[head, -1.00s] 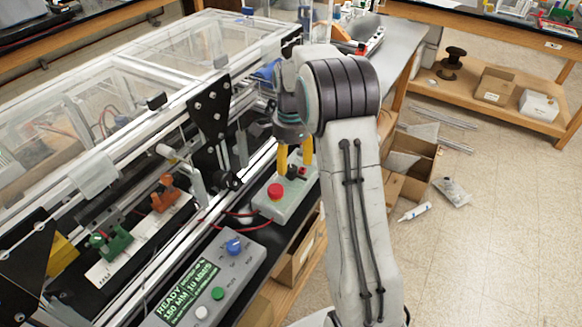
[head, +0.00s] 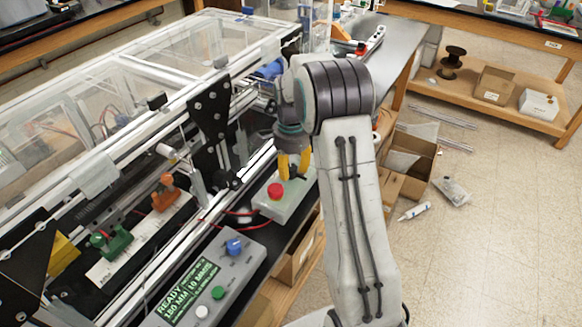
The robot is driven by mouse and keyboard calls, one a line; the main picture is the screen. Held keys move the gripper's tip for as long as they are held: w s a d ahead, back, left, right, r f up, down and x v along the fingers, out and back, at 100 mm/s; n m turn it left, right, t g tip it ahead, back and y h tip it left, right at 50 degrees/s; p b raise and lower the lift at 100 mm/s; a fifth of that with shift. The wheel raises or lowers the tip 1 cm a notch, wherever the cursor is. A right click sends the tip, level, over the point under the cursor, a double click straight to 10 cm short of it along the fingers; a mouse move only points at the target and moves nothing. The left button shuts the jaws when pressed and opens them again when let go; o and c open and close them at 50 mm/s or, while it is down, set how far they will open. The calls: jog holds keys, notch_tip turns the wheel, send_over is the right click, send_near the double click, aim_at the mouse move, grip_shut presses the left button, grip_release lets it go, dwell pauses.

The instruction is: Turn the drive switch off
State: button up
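A pale grey box (head: 296,207) with a round red button (head: 275,190) sits at the frame's front edge, left of my arm. My gripper (head: 291,177) points down over the back part of this box, behind the red button. Its two yellow fingers are drawn together, with the tips low at the box top. The small dark switch there is hidden by the fingers, which appear closed around it. I cannot read any label or the switch's position.
A grey control panel (head: 249,262) with a green display, a blue knob (head: 234,246) and white and green buttons lies nearer on the left. Red cables run beside the box. The clear-covered extrusion frame (head: 150,150) fills the left. Open floor lies to the right.

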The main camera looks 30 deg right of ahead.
grip_shut()
jog(key=n, duration=0.4)
jog(key=shift+s+f+n+b, duration=0.1)
jog(key=shift+n+b, duration=0.3)
jog(key=n, duration=0.9)
jog(key=shift+b, duration=0.4)
jog(key=shift+n, duration=2)
